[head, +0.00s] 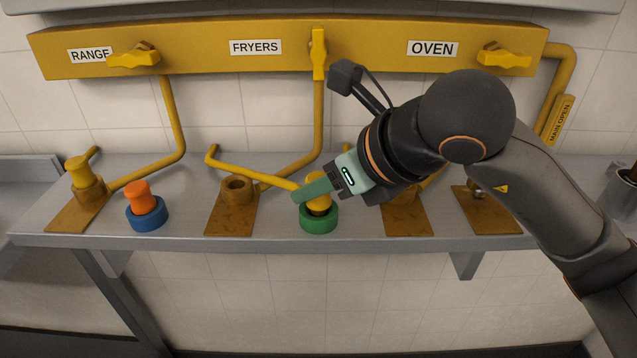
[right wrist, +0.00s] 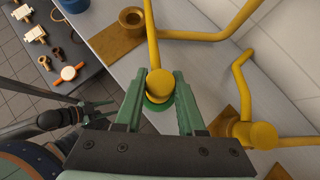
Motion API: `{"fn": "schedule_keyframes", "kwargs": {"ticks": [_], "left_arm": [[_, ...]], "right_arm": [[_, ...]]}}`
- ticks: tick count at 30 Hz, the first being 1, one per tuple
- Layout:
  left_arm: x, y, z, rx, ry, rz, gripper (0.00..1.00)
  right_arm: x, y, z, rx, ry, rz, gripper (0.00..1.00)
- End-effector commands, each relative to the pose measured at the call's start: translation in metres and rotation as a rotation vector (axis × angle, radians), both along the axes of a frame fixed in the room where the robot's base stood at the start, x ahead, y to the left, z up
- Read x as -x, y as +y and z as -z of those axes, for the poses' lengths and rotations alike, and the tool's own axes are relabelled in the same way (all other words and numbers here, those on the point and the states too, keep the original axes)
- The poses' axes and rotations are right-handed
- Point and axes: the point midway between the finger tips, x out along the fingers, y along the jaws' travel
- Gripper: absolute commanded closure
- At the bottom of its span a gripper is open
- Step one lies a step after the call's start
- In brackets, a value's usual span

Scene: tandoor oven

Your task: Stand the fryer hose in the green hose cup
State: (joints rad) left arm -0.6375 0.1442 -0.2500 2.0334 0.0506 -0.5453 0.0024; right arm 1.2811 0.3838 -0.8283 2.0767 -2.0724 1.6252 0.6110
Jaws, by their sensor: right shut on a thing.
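The fryer hose is a yellow pipe with a thick yellow end (head: 319,207). My right gripper (head: 316,189) is shut on this end, one finger on each side in the right wrist view (right wrist: 160,88). The end is roughly upright, at the mouth of the green hose cup (head: 319,222) on the shelf. Whether it rests on the cup's bottom is hidden. In the right wrist view the cup (right wrist: 157,106) shows only as a green rim beneath the end. What looks like my left gripper (right wrist: 88,108) is at the lower left there; its fingers are unclear.
A blue cup (head: 147,219) with an orange plug (head: 139,197) stands at left. An empty brown socket (head: 238,188) is left of the green cup, on a rusty plate. The yellow manifold (head: 200,55) runs above. A dark table with loose fittings (right wrist: 62,52) shows in the wrist view.

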Motion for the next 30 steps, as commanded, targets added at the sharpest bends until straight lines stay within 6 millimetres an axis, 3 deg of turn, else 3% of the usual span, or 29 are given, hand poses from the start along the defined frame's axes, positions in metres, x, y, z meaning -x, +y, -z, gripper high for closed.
{"fn": "schedule_keyframes", "kwargs": {"ticks": [14, 15, 23, 29, 30], "left_arm": [[-0.001, -0.0001, 0.0145, -0.001, -0.003, 0.0, 0.5], [-0.0012, -0.0002, 0.0141, -0.001, -0.004, 0.0, 0.5], [-0.0019, -0.0001, 0.0142, -0.002, -0.006, 0.0, 0.5], [-0.0021, 0.0, 0.0141, -0.002, -0.006, 0.0, 0.5], [-0.0021, 0.0, 0.0142, -0.002, -0.006, 0.0, 0.5]], "right_arm": [[-0.0001, 0.0, 0.0099, -0.001, -0.001, 0.0, 1.0], [-0.0001, 0.0, 0.0098, -0.001, -0.001, 0.0, 0.58], [-0.0001, -0.0001, 0.0103, 0.0, 0.0, 0.0, 0.29], [-0.0001, 0.0, 0.0105, 0.0, 0.0, 0.0, 0.27], [-0.0001, -0.0001, 0.0108, 0.001, 0.001, 0.0, 0.22]]}}
